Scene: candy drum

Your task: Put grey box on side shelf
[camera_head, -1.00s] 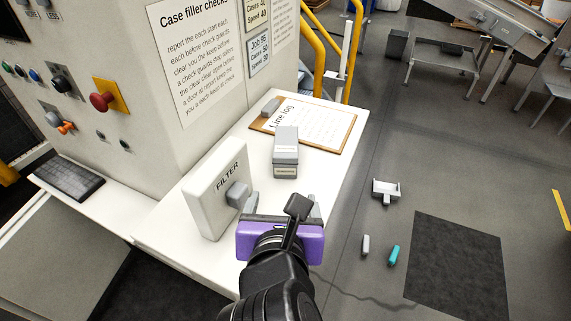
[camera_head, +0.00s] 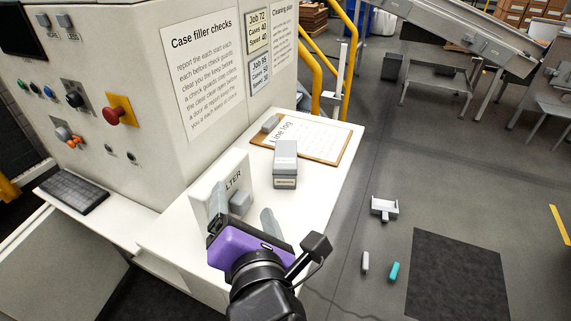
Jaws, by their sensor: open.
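A grey box (camera_head: 285,165) with a small label on its front stands on the white side shelf (camera_head: 322,188), just in front of the clipboard. My gripper (camera_head: 242,212), with a purple body, is over the near part of the shelf, in front of and to the left of the grey box and apart from it. Its jaws are open, one finger showing at the right and the other at the left. The white FILTER box (camera_head: 228,176), with a grey knob (camera_head: 240,203), stands upright close to the gripper and is partly hidden by it.
A clipboard (camera_head: 338,151) marked Line log lies at the shelf's back. The machine panel (camera_head: 155,100) rises on the left, with a keyboard (camera_head: 74,195) below. Yellow rails (camera_head: 310,70) stand behind. A white bracket (camera_head: 384,208) and two small pieces lie on the floor at right.

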